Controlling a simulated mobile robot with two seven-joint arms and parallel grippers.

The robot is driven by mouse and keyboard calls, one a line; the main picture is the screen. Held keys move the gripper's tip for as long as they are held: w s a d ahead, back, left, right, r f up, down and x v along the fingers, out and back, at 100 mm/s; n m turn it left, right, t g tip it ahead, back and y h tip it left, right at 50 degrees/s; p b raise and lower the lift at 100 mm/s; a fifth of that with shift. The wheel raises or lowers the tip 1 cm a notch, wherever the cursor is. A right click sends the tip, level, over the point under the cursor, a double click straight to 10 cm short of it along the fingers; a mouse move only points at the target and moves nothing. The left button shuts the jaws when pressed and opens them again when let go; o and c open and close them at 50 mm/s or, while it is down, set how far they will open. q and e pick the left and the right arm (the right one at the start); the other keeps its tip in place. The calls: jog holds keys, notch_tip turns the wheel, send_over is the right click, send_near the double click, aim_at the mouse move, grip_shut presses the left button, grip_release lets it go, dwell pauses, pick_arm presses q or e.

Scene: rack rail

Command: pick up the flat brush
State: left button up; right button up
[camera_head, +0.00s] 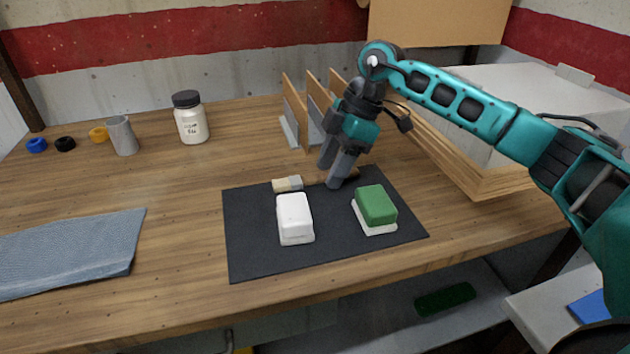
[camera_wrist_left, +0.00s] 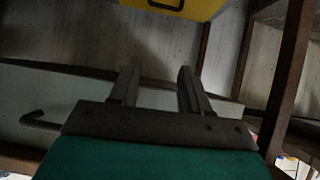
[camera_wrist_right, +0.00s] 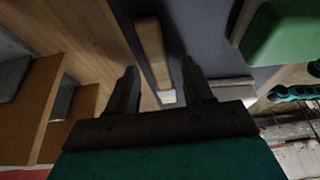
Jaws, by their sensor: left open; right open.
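The flat brush has a wooden handle and a pale head (camera_head: 287,184). It lies along the back edge of the dark mat (camera_head: 255,262), its handle partly hidden behind my right gripper (camera_head: 331,177). In the right wrist view the brush handle (camera_wrist_right: 151,48) shows between the two spread fingers of my right gripper (camera_wrist_right: 160,85), which is open and empty. Whether the fingers touch the handle cannot be told. My left gripper (camera_wrist_left: 158,68) is open and empty in its own wrist view, away from the tabletop; it is not in the head view.
A white block (camera_head: 295,218) and a green-topped block (camera_head: 376,206) sit on the mat in front of the brush. An upright rack (camera_head: 292,112) stands behind my right gripper. A jar (camera_head: 190,120), a grey cup (camera_head: 122,136) and a blue cloth (camera_head: 65,252) are left.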

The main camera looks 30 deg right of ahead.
grip_shut()
dwell(0.4)
jog(key=shift+r, duration=0.15)
